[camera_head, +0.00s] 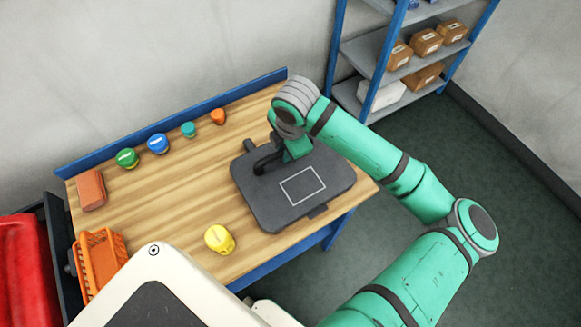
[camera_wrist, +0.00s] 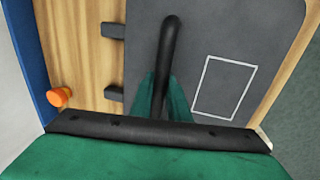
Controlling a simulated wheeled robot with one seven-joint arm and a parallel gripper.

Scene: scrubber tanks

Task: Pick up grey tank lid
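The grey tank lid (camera_head: 265,205) is a dark, flat, rounded slab lying on the right end of the wooden table. It has a pale rectangle outline and a raised black bar handle (camera_head: 267,160). The lid (camera_wrist: 201,40) and its handle (camera_wrist: 170,45) also show in the wrist view. My gripper (camera_head: 284,158) is at the handle from above. In the wrist view, my gripper's green fingers (camera_wrist: 162,88) lie close on both sides of the bar, with no clear gap. The fingertips' contact is partly hidden by the handle.
A shelf (camera_head: 375,55) stands behind. The table's middle is clear.

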